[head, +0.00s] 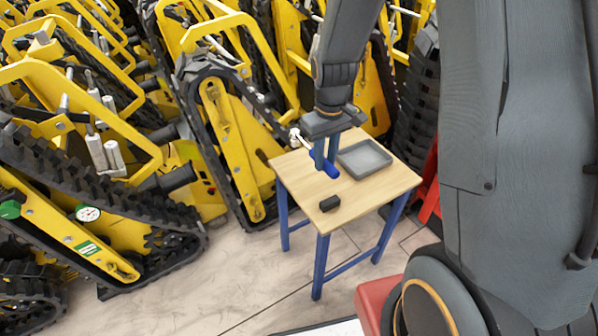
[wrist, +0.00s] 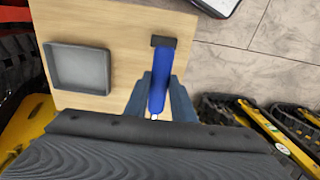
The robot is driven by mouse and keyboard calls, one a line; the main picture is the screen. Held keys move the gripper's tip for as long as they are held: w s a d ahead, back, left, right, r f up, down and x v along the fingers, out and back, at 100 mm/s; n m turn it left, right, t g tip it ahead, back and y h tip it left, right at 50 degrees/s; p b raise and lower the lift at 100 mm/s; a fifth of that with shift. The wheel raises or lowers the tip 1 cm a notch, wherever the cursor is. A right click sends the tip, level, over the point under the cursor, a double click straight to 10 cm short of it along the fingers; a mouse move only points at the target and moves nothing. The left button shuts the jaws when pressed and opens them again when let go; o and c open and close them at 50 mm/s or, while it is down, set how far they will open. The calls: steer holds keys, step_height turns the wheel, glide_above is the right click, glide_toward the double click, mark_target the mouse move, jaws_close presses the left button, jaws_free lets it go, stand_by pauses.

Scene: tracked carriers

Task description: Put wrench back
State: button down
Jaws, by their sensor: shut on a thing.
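My gripper (head: 319,160) is shut on the wrench (head: 331,169), which has a blue handle and a silver head pointing to the upper left in the head view. In the wrist view the blue handle (wrist: 159,76) lies between my fingers (wrist: 160,100). The wrench is over the wooden tabletop; I cannot tell whether it touches it. A shallow grey tray (head: 365,155) is on the table to the right of my gripper. It looks empty in the wrist view (wrist: 80,68).
The small table (head: 370,192) has blue legs. A small black block (head: 329,203) sits near its front edge, also in the wrist view (wrist: 164,41). Yellow tracked carriers (head: 225,135) crowd the left and back. Pale floor (head: 190,285) is free in front.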

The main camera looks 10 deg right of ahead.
step_height(320, 180, down, 10)
steer(key=shift+w+r, duration=0.15)
steer(key=c, duration=1.5)
jaws_free()
step_height(320, 180, up, 11)
steer(key=shift+f, duration=0.1)
steer(key=shift+s+r, duration=0.35)
steer(key=shift+r, duration=0.3)
steer(key=s+d+r+m, duration=0.1)
steer(key=s+r, duration=0.1)
steer(key=s, duration=0.3)
steer(key=s+r+m, duration=0.2)
steer(key=s+r, duration=0.1)
steer(key=s, duration=0.3)
steer(key=s+d+r+m, duration=0.1)
steer(key=s+r+m, duration=0.1)
steer(key=s, duration=0.3)
steer(key=shift+s+d+r, duration=0.2)
steer(key=shift+d+r, duration=0.15)
steer(key=shift+r, duration=0.1)
